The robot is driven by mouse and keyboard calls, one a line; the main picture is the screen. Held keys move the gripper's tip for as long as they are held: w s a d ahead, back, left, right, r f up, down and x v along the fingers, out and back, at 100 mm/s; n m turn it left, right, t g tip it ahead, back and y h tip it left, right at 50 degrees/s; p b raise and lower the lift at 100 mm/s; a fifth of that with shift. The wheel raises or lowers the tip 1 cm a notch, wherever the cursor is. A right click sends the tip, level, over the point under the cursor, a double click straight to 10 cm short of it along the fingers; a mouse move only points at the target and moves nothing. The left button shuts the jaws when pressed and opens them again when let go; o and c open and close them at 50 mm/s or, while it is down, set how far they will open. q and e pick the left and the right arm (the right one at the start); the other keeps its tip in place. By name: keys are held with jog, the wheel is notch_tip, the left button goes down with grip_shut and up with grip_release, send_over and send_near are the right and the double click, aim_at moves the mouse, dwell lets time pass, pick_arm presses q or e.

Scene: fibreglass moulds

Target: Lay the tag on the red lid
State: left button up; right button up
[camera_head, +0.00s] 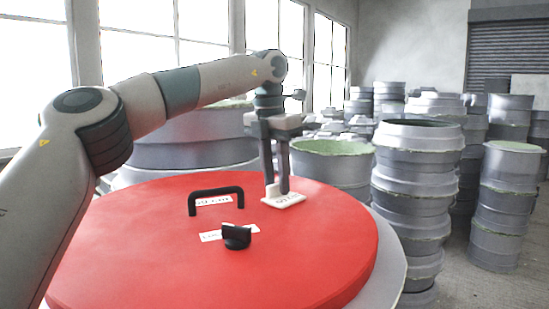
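The red lid (150,255) is a large round disc filling the lower left of the head view. A black bar handle (216,190) and a black knob (236,236) stand on it. The tag (287,201) is a small white plate with dark print, at the lid's far right part. My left gripper (277,188) points straight down over it, its two dark fingers close together around a raised white part of the tag. The tag looks flat and at the lid's surface; whether it touches cannot be told. My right gripper is not in view.
White printed labels lie by the handle (214,201) and by the knob (211,236). Stacked grey moulds (418,170) stand close to the lid's right, with an open green-lined mould (331,148) behind. The lid's front and right areas are bare.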

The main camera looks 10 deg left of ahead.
aim_at(272, 185)
pick_arm(q)
notch_tip(272, 185, up, 12)
jog(key=s, duration=0.1)
jog(key=shift+s+a, duration=0.15)
jog(key=shift+a, duration=0.2)
